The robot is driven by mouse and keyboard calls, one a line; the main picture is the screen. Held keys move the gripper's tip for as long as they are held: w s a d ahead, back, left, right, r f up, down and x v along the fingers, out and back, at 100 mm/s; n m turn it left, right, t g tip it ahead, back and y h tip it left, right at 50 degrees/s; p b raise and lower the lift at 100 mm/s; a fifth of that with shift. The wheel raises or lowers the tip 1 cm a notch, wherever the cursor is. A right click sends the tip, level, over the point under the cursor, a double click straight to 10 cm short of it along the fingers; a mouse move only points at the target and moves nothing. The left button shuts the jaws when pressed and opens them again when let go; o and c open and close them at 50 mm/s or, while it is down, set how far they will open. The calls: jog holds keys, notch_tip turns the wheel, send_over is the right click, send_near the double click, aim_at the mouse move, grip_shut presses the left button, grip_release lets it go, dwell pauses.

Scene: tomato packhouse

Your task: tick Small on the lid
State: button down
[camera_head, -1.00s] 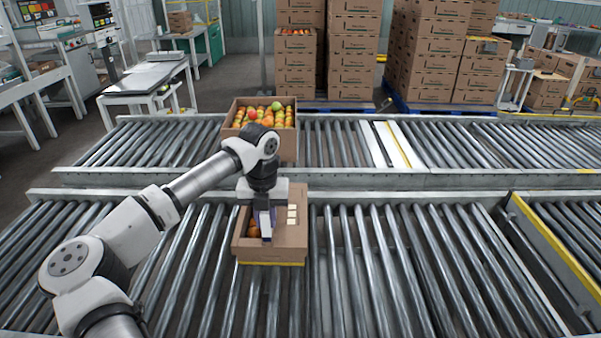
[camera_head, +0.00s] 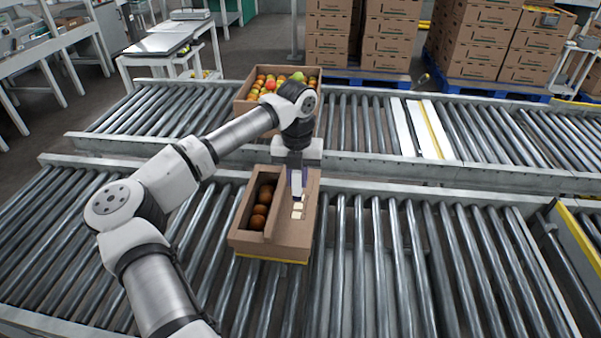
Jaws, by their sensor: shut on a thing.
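A cardboard box (camera_head: 273,246) sits on the near roller conveyor. Its left part is open and shows several dark red-brown tomatoes (camera_head: 259,209). A flat cardboard lid (camera_head: 292,238) covers its right part and bears a short column of small white label squares (camera_head: 297,211); any print is too small to read. My gripper (camera_head: 297,194) points down over the far end of these squares and hides some of them. It is shut on a thin pen-like thing, mostly hidden by the fingers. I cannot tell whether its tip touches the lid.
An open box of red, yellow and green tomatoes (camera_head: 243,106) stands on the far conveyor (camera_head: 360,125), behind my arm. The near conveyor's rollers (camera_head: 400,260) right of the box are clear. Stacked cartons (camera_head: 390,45) stand on pallets at the back.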

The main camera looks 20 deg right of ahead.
aim_at(297, 195)
jog(key=shift+f+b, duration=1.5)
jog(key=shift+f, duration=1.35)
jog(key=shift+f+b, duration=0.45)
jog(key=shift+f, duration=0.1)
jog(key=shift+w+a, duration=0.2)
jog(key=shift+w, duration=0.35)
jog(key=shift+s+d, duration=0.15)
jog(key=shift+s, duration=0.2)
jog(key=shift+r+p, duration=1.75)
jog(key=shift+r, duration=1.3)
jog(key=shift+f, duration=0.1)
